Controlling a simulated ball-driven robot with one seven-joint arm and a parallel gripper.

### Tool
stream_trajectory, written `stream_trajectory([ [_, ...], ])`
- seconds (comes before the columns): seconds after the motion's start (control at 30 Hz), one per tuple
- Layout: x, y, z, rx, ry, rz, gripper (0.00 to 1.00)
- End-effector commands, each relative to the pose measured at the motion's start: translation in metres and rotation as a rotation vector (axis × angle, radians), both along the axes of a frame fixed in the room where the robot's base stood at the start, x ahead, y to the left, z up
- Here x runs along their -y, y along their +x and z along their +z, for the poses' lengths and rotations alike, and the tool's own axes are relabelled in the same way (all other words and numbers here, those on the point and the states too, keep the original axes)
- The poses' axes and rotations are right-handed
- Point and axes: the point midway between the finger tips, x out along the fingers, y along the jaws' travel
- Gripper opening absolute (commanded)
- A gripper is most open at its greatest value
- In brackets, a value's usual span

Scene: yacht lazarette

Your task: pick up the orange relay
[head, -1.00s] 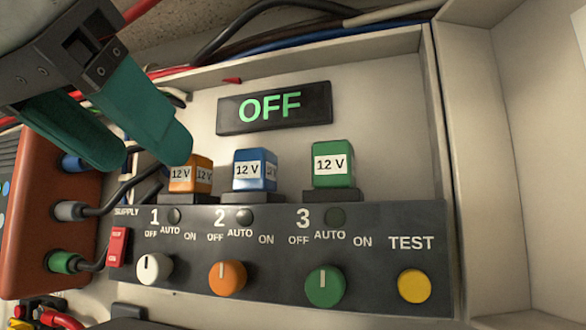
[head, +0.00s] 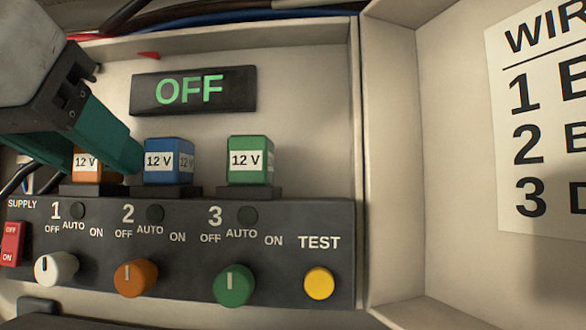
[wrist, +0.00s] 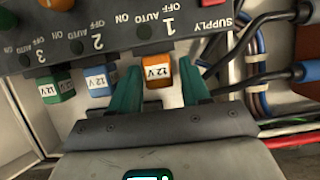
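The orange relay (head: 86,166), a cube with a "12 V" label, sits upright in the leftmost socket of the dark panel, above number 1. In the head view, my gripper's (head: 100,160) teal fingers partly cover it, and one fingertip reaches down between it and the blue relay. In the wrist view, which is upside down, the orange relay (wrist: 157,73) stands between the two fingers of my gripper (wrist: 160,68). The fingers are apart, one on each side, with a gap showing on both sides. The relay is still at its socket.
The blue relay (head: 169,161) is close beside the right-hand finger in the head view. The green relay (head: 250,160) is farther right. Knobs line the panel (head: 180,240) front below, and an "OFF" display (head: 193,90) is behind. Cables (wrist: 262,70) run beside the panel.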

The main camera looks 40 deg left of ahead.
Motion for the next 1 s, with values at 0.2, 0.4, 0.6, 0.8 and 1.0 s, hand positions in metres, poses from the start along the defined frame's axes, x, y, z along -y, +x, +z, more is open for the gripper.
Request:
stream_trajectory([
  [0.2, 0.0, 0.0, 0.0, 0.0, 0.0, 0.0, 0.25],
  [0.4, 0.0, 0.0, 0.0, 0.0, 0.0, 0.0, 0.06],
  [0.6, 0.0, 0.0, 0.0, 0.0, 0.0, 0.0, 0.0],
  [0.8, 0.0, 0.0, 0.003, 0.0, 0.001, 0.0, 0.0],
  [1.0, 0.002, -0.002, 0.015, 0.003, 0.001, -0.002, 0.0],
])
